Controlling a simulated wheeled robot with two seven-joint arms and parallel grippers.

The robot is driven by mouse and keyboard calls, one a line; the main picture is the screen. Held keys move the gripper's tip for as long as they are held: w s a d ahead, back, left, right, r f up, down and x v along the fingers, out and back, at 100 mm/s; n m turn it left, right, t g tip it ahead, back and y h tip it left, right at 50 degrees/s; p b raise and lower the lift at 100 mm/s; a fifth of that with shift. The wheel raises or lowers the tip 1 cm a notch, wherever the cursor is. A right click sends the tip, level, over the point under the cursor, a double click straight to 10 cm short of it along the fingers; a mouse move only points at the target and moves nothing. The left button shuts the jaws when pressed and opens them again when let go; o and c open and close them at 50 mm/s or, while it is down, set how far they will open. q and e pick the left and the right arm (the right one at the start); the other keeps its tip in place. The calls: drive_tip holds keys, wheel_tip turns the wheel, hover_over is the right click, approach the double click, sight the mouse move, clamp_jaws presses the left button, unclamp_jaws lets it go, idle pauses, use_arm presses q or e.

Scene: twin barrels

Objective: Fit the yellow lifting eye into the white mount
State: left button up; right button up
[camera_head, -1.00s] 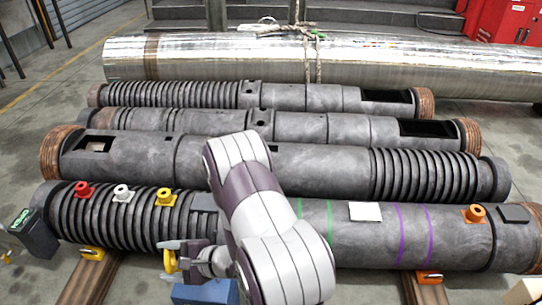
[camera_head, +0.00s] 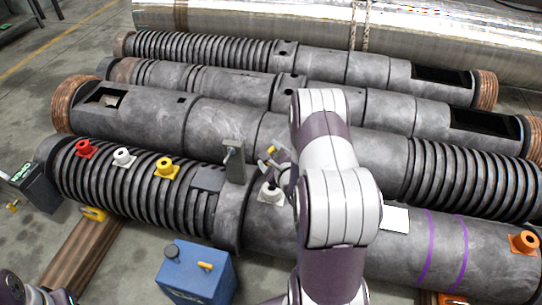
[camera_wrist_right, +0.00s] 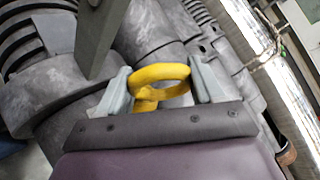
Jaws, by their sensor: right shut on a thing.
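My right gripper (camera_head: 280,166) is shut on the yellow lifting eye (camera_head: 266,154) above the front barrel. In the right wrist view the gripper (camera_wrist_right: 162,84) has the eye's yellow ring (camera_wrist_right: 158,75) between its fingers. A white mount (camera_head: 269,193) with a square base sits on the front barrel, just below the gripper and partly hidden by my arm. The eye looks apart from it; its exact gap cannot be told. The wrist view does not clearly show this mount. Another white mount (camera_head: 123,157) stands on the ribbed left part. Of my left arm only a piece shows at lower left.
A grey upright bracket (camera_head: 233,160) stands close left of the right gripper. Red (camera_head: 85,149) and yellow (camera_head: 165,167) mounts sit on the ribs, an orange one (camera_head: 523,242) at far right. A blue box (camera_head: 196,272) stands in front. More barrels lie behind.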

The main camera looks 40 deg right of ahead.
drive_tip(key=shift+r, duration=0.2)
wheel_tip(320, 180, down, 6)
drive_tip(key=b, duration=0.4)
drive_tip(key=shift+a, duration=0.1)
drive_tip(key=shift+p, duration=0.65)
idle(0.9)
drive_tip(key=shift+f+b, duration=1.4)
drive_tip(key=shift+f, duration=0.5)
drive_tip(key=o, duration=1.3)
drive_tip(key=shift+s, duration=0.1)
drive_tip(key=shift+o, duration=0.2)
drive_tip(key=p+v, duration=0.4)
drive_tip(key=v, duration=0.8)
drive_tip(key=shift+s+a, duration=0.2)
drive_tip(key=shift+s, duration=0.15)
